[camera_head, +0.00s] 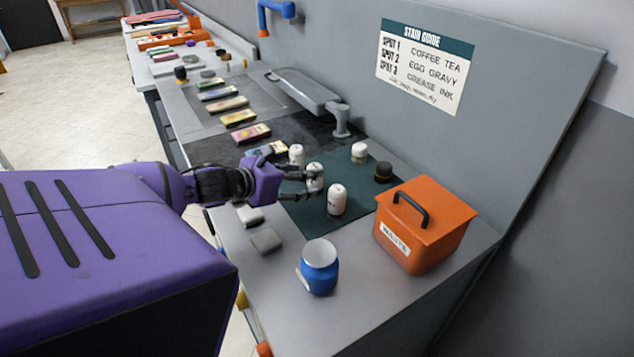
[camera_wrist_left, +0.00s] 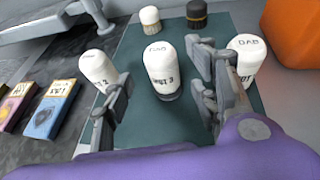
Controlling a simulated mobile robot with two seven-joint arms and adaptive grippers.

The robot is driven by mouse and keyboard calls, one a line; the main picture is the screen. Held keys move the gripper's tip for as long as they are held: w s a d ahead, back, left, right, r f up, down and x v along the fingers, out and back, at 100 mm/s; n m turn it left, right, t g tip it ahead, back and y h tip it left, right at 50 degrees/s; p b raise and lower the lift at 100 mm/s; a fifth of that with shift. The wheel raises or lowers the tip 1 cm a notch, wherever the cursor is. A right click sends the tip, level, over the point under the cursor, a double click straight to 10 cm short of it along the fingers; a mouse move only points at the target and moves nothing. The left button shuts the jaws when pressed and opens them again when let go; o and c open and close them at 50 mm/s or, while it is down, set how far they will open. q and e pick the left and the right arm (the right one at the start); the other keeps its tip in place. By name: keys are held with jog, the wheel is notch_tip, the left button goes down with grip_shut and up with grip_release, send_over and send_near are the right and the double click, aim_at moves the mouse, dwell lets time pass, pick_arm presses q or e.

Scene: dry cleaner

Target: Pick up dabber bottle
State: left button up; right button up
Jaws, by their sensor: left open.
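Three white dabber bottles stand upright in a row on a dark green mat (camera_head: 300,212). The middle bottle (camera_head: 315,174), whose label seems to read "SPOT 3", also shows in the left wrist view (camera_wrist_left: 162,72). The far bottle (camera_head: 296,153) shows at left there, its label ending in "2" (camera_wrist_left: 98,68). The near bottle (camera_head: 337,199) is at right there, marked "DAB" (camera_wrist_left: 246,58). My left gripper (camera_head: 312,185) is open, its fingers on either side of the middle bottle (camera_wrist_left: 160,105); I cannot tell whether they touch it. The right gripper is not in view.
A white-topped brush (camera_wrist_left: 150,18) and a black-topped item (camera_head: 383,172) stand behind the bottles. An orange waste box (camera_head: 425,225) is at right. A blue jar (camera_head: 319,270) and grey blocks (camera_head: 266,240) are near the front. Several small boxes (camera_head: 240,118) line the counter's left.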

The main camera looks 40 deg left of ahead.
pick_arm(q)
jog(key=x, duration=0.5)
jog(key=shift+w+d+r, duration=0.1)
jog(key=shift+d, duration=0.05)
jog(key=c, duration=1.3)
jog(key=shift+o, duration=0.2)
jog(key=shift+r, duration=0.1)
